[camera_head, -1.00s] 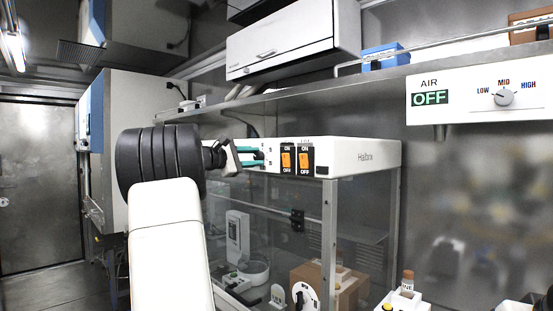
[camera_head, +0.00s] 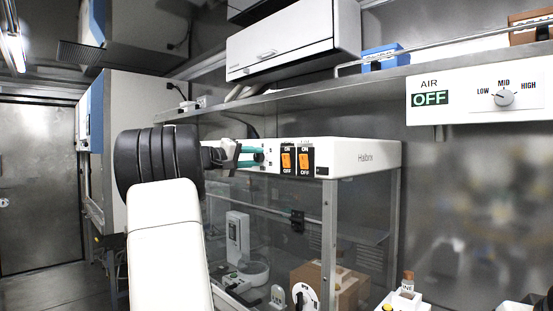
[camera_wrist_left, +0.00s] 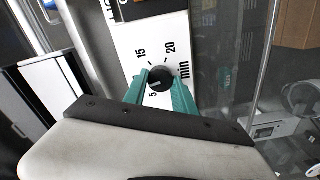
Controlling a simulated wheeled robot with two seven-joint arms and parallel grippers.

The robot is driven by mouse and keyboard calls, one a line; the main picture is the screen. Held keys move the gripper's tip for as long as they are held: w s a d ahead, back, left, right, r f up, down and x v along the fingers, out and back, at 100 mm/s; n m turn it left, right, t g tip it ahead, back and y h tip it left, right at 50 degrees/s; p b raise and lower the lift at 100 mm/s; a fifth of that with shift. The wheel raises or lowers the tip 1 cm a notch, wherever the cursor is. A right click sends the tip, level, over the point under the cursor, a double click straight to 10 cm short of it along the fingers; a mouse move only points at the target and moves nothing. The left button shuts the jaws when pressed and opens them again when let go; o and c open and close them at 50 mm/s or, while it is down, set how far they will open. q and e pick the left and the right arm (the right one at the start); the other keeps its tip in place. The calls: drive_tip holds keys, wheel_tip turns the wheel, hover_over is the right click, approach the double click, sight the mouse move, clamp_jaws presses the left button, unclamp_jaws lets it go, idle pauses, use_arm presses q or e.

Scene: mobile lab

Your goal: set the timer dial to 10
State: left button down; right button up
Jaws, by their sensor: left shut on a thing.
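The timer dial (camera_wrist_left: 160,79) is a small black round knob on a white panel (camera_wrist_left: 126,40) in the left wrist view. The printed 5, 15, 20 and "min" show around it; the 10 cannot be made out. A light mark on the knob seems to face the lower left, near the 5, but is hard to read. My left gripper (camera_wrist_left: 161,84) has its teal fingers on both sides of the knob, shut on it. In the head view, my left gripper (camera_head: 259,156) reaches the left part of the white hood box (camera_head: 350,158). My right gripper is not in view.
Two orange ON/OFF switches (camera_head: 296,160) sit just right of the gripper. A metal shelf (camera_head: 310,92) runs above the box, and a glass enclosure (camera_head: 270,215) lies below. An AIR panel (camera_head: 480,95) reads OFF at the right.

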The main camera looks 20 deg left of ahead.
use_arm(q)
drive_tip(key=shift+f+m, duration=0.1)
drive_tip(key=shift+m, duration=0.8)
drive_tip(key=c, duration=1)
unclamp_jaws()
drive_tip(key=shift+s, duration=0.1)
drive_tip(key=v, duration=0.7)
drive_tip(key=shift+s+a, duration=0.15)
drive_tip(key=shift+s, duration=0.15)
